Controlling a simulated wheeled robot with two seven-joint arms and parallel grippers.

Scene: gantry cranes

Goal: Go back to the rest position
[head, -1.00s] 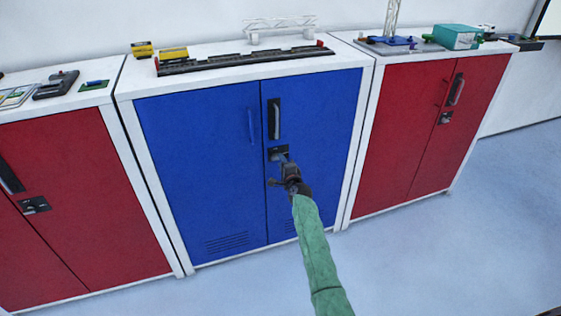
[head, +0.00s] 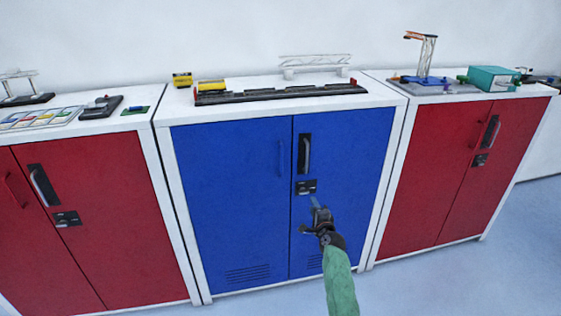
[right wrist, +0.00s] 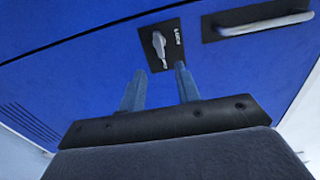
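My right gripper (head: 315,203) is in front of the blue cabinet (head: 232,200), just below its lock plate (head: 306,187). In the right wrist view the gripper's two fingers (right wrist: 160,88) stand apart with nothing between them. The lock plate with its grey knob (right wrist: 160,45) lies beyond the fingertips, and the fingers look clear of it. The blue cabinet's doors are closed. My left gripper is in neither view.
Red cabinets stand to the left (head: 95,220) and right (head: 455,170), doors closed. A black track with a yellow block (head: 211,86) and a white gantry (head: 314,64) stand on the blue cabinet. Pale floor is open at the lower right.

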